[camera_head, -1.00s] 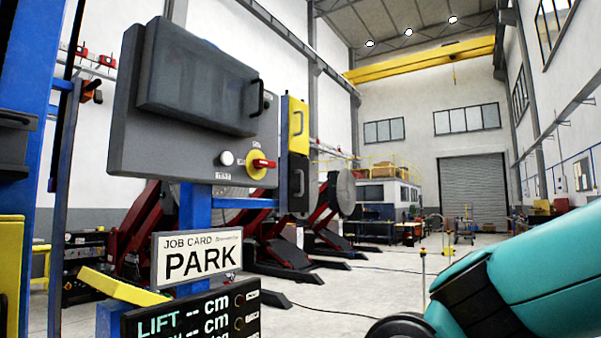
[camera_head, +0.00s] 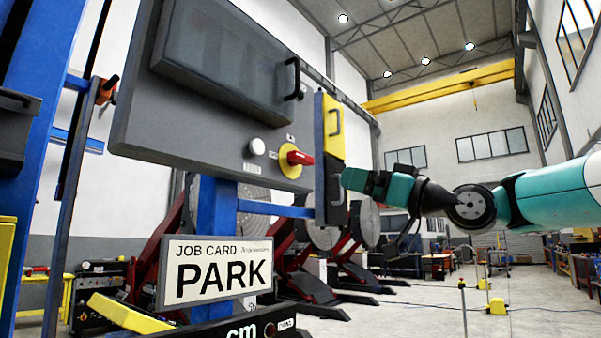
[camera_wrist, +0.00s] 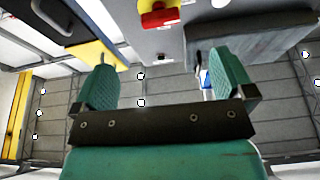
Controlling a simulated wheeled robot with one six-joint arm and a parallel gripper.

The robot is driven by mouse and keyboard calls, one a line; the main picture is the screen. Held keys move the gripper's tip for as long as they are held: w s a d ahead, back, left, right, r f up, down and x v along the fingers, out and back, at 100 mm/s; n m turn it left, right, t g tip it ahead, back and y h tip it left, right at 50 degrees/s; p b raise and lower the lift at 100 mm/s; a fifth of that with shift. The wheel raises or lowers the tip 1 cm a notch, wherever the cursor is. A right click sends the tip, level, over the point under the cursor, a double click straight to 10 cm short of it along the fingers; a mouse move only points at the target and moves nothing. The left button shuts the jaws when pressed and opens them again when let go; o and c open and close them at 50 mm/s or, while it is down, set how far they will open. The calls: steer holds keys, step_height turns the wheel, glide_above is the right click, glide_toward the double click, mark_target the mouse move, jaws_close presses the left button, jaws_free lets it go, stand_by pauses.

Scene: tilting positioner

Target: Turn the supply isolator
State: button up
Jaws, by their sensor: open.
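The supply isolator (camera_head: 297,159) is a red handle on a round yellow plate, low on the right of a grey control panel (camera_head: 190,130). The handle points to the right in the head view. In the wrist view the isolator (camera_wrist: 158,14) shows at the top edge, beyond the fingertips. My gripper (camera_head: 346,180) is to the right of the isolator in the head view, apart from it. In the wrist view the two green fingers of my gripper (camera_wrist: 165,72) stand wide apart with nothing between them.
A white button (camera_head: 256,146) sits left of the isolator. A raised grey box (camera_head: 225,60) with a black handle (camera_head: 292,78) projects above it. A yellow-and-black side piece (camera_head: 334,128) stands right of the panel. A PARK job card (camera_head: 215,273) is below.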

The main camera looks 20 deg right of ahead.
mark_target(306, 158)
steer(key=p+x, duration=0.3)
steer(key=x, duration=0.2)
steer(key=r+p+x, duration=0.1)
steer(key=p+x, duration=0.2)
steer(key=x, duration=0.2)
steer(key=d+r+p+x, duration=0.1)
steer(key=p+x, duration=0.2)
steer(key=x, duration=0.3)
steer(key=shift+s+r+p, duration=0.15)
steer(key=shift+r+p, duration=0.05)
steer(key=shift+p, duration=0.2)
steer(key=shift+w+a, duration=0.35)
steer(key=shift+w, duration=0.1)
steer(key=c, duration=0.9)
